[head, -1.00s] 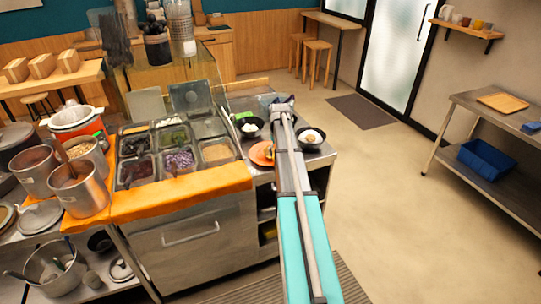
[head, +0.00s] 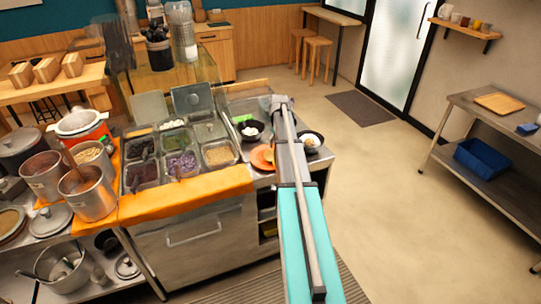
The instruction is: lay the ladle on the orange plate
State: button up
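The orange plate (head: 261,157) lies on the steel counter right of the topping bins, partly hidden by my arm. My arm reaches forward over the counter, and its far end, with my gripper (head: 277,103), is beside the two dark bowls. The fingers are too small and hidden to tell whether they are open or hold anything. I cannot clearly make out the ladle.
A dark bowl with white food (head: 251,130) and another bowl (head: 311,142) flank my arm. Topping bins (head: 181,165) and steel pots (head: 88,195) fill the left. A blue bin (head: 483,160) sits on the right shelf. The floor at right is clear.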

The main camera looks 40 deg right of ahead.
jog(key=s+d+r+p, duration=0.1)
jog(key=s+d, duration=0.3)
jog(key=d, duration=0.4)
jog(key=s+d+r+p, duration=0.1)
jog(key=s+d, duration=0.3)
jog(key=d, duration=0.5)
jog(key=shift+r+g+p, duration=0.3)
jog(key=shift+r+p, duration=0.1)
jog(key=shift+r, duration=0.3)
jog(key=shift+s+a, duration=0.1)
jog(key=w+a+n, duration=0.1)
jog(key=w+a, duration=0.1)
jog(key=a, duration=3.2)
jog(key=s+a+f+b, duration=0.1)
jog(key=s+a, duration=0.5)
jog(key=a, duration=0.7)
jog(key=s+a+n, duration=0.1)
jog(key=s+a, duration=0.5)
jog(key=a, duration=0.7)
jog(key=shift+f+n+b, duration=0.3)
jog(key=shift+f+b, duration=0.05)
